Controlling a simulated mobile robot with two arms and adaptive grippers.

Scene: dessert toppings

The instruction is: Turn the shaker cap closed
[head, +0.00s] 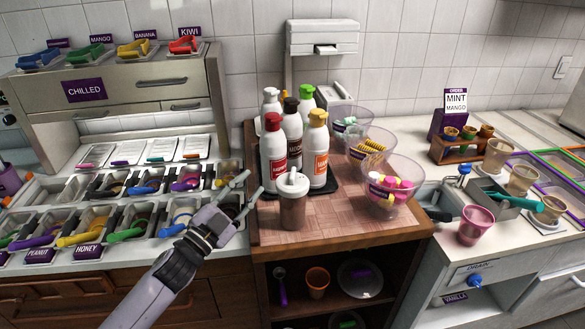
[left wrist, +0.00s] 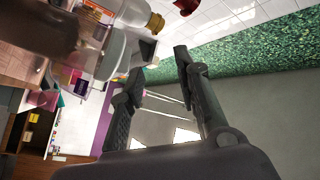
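The shaker (head: 293,213) stands upright near the front left of the wooden counter. It has a translucent brown body and a pale cap (head: 292,183) with a small spout on top. I cannot tell from here whether the cap is turned closed. My left gripper (head: 254,181) is open and empty, just left of the shaker, with its fingers pointing up and right and apart from it. In the left wrist view the fingers (left wrist: 166,49) are spread with nothing between them. A pale translucent shape lies beside them, partly cut off. My right gripper is not in view.
Sauce bottles (head: 274,149) stand on a dark tray close behind the shaker. Glass bowls of toppings (head: 391,187) stand to its right. Bins with coloured scoops (head: 129,233) fill the left counter. The wooden top in front and right of the shaker is clear.

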